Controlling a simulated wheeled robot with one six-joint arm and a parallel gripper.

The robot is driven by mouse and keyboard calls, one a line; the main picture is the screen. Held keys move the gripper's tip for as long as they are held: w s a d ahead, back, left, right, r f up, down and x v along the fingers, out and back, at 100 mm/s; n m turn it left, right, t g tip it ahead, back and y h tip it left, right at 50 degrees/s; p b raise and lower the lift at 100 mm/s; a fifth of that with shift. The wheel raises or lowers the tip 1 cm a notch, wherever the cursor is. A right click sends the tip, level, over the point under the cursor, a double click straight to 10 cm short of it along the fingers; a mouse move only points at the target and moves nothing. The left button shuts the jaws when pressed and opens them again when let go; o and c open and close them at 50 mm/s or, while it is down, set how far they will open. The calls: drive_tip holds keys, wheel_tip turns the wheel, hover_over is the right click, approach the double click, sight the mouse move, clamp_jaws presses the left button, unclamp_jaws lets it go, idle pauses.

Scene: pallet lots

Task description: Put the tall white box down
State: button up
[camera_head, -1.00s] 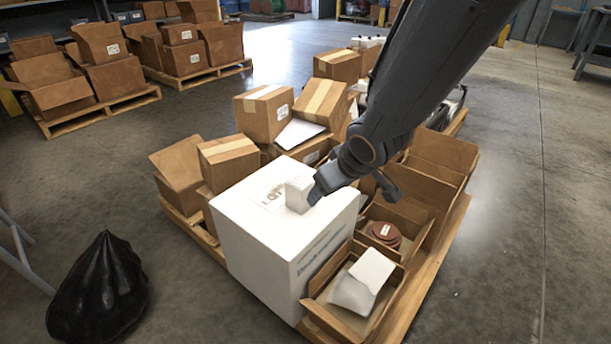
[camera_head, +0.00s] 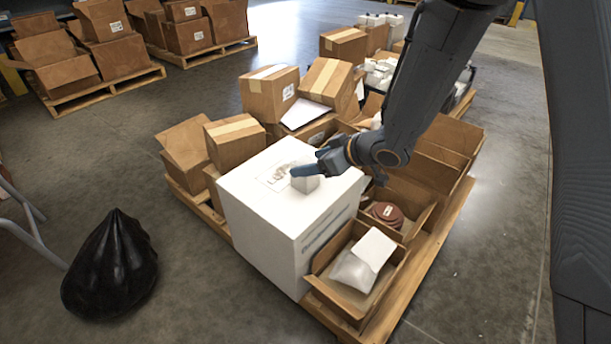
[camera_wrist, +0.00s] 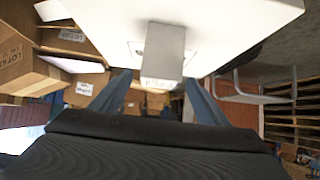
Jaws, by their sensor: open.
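The tall white box (camera_head: 307,184) is a small plain block standing on top of a large white carton (camera_head: 270,225). My gripper (camera_head: 308,170) is at its upper end, and one finger hides part of it. In the wrist view, which looks upside down, the box (camera_wrist: 165,52) stands out from the white top of the carton (camera_wrist: 240,22). My gripper (camera_wrist: 157,80) is open there, with a blue-grey finger on each side of the box's free end. Gaps show beside the box, and I cannot tell whether either finger touches it.
The carton stands on a wooden pallet (camera_head: 425,270) crowded with brown boxes (camera_head: 270,93). An open box with a white packet (camera_head: 362,262) and one with reddish discs (camera_head: 386,214) are to its right. A black bag (camera_head: 110,268) lies left on open floor.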

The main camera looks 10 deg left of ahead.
sight(308, 162)
drive_tip(key=x, duration=0.3)
drive_tip(key=shift+f+b, duration=0.15)
drive_tip(key=shift+b, duration=0.25)
drive_tip(key=c, duration=1.6)
